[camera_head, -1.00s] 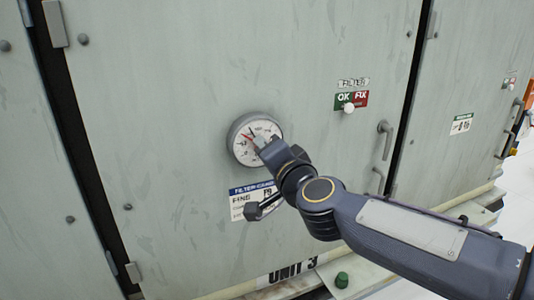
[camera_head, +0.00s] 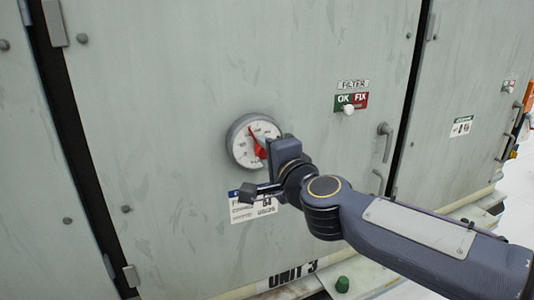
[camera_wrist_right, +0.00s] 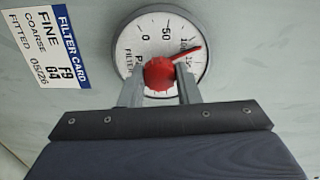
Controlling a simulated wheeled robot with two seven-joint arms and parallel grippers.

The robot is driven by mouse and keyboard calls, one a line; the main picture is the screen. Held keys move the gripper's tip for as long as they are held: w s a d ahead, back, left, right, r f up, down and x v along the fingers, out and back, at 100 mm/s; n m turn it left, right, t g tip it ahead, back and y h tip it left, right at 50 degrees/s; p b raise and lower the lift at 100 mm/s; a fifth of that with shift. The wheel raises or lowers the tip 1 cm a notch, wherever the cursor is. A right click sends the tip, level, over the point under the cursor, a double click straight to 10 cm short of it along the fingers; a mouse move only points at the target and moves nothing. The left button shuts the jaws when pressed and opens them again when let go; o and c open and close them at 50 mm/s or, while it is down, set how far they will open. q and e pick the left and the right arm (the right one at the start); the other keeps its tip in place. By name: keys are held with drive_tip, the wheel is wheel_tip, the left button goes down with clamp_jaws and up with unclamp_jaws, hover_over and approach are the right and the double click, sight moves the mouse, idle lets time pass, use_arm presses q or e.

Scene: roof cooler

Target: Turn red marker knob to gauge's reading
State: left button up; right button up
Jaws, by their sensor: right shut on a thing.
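The round white gauge (camera_head: 239,143) with a grey rim is on the pale green door, and it also shows in the right wrist view (camera_wrist_right: 131,38). The red marker knob (camera_wrist_right: 159,73) sits at its centre, with a red pointer reaching toward the marks past 100. In the head view the red marker (camera_head: 257,145) points up and left. My right gripper (camera_wrist_right: 160,88) has one finger on each side of the knob and is shut on it. I cannot make out a separate black needle. My left gripper is not in view.
A filter card (camera_wrist_right: 48,45) is beside the gauge, below it in the head view. An OK/FIX plate (camera_head: 351,101) with a white knob is to the upper right. A door handle (camera_head: 385,140) is at the right.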

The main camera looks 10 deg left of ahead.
drive_tip(key=shift+f, duration=0.1)
drive_tip(key=o, duration=1)
drive_tip(key=shift+c, duration=0.2)
drive_tip(key=v, duration=0.7)
drive_tip(key=shift+s+d, duration=0.25)
drive_tip(key=shift+s, duration=0.1)
